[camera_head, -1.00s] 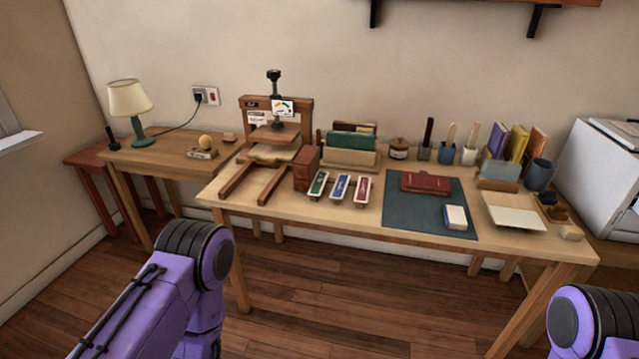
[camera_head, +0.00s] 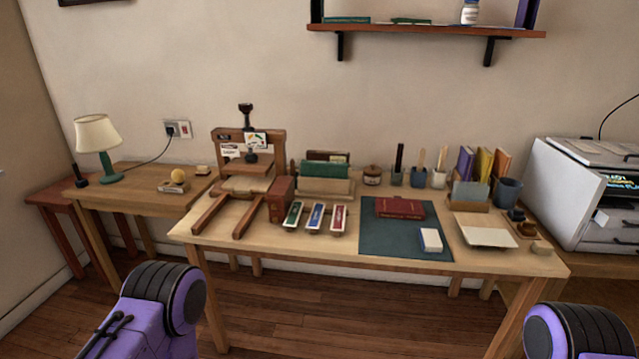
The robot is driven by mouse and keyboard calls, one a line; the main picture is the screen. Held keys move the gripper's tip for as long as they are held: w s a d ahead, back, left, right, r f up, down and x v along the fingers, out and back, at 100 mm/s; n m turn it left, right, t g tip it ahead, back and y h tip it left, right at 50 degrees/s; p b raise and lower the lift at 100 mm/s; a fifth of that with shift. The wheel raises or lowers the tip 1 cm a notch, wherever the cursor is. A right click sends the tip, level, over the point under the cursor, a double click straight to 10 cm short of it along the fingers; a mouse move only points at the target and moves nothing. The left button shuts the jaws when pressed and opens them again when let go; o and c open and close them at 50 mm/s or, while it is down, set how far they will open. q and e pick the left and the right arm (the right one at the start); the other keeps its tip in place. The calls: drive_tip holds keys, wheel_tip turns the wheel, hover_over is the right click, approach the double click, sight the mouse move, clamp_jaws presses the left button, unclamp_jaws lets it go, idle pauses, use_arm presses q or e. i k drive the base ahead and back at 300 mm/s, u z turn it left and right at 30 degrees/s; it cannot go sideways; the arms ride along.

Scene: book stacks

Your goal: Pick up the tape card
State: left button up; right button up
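Three narrow pale pieces lie side by side at the front of the work table: one with a green face (camera_head: 293,215), one blue (camera_head: 315,217), one red (camera_head: 338,218). They may be tape cards, but their labels are too small to read. A small white card with coloured marks (camera_head: 255,141) is on the wooden press (camera_head: 276,150) behind them. I cannot tell which of these is the tape card. Only purple and black links of my arms show at the bottom left and bottom right. Both grippers are out of view.
The work table (camera_head: 300,249) also bears a green mat (camera_head: 385,240) with a red book (camera_head: 400,208) and a white block (camera_head: 431,240). A brown box (camera_head: 281,199) stands just left of the green piece. A wall shelf (camera_head: 425,31) hangs above; a printer (camera_head: 580,190) stands right.

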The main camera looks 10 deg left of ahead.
sight(292, 218)
drive_tip(key=u, duration=0.55)
drive_tip(key=i, duration=1.15)
drive_tip(key=z, duration=0.4)
